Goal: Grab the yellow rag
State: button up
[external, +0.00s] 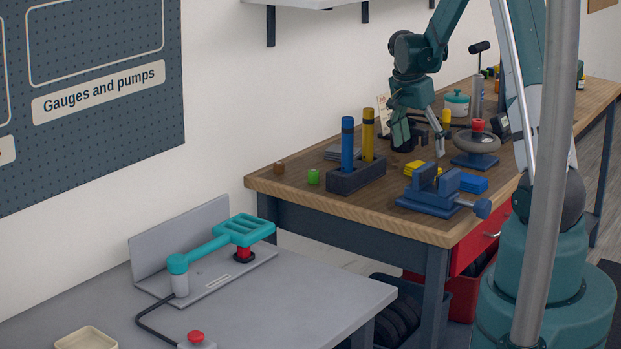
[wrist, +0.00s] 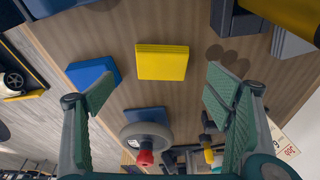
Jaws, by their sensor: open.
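The yellow rag (external: 414,168) is a flat folded stack on the wooden workbench, between the blue vise and the dark block with two tubes. It shows fully in the wrist view (wrist: 162,62), upper middle, lying squared. My gripper (external: 420,145) is above the bench near the rag, pointing down. In the wrist view my gripper (wrist: 157,92) has its fingers wide apart, with the rag beyond and between them in the picture. Nothing is between the pads, and the rag appears apart from them.
A blue folded rag (external: 473,183) lies right of the yellow one. A blue vise (external: 435,195) stands in front. The dark block (external: 356,177) holds upright blue and yellow tubes. A wheel-like fixture with a red knob (external: 477,126) stands close right of my gripper.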

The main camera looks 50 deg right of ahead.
jog(key=shift+d+f, duration=0.2)
jog(key=shift+f, duration=0.5)
jog(key=shift+f, duration=0.1)
jog(key=shift+x, duration=2.45)
jog(key=shift+w+d, duration=0.1)
jog(key=c, duration=1)
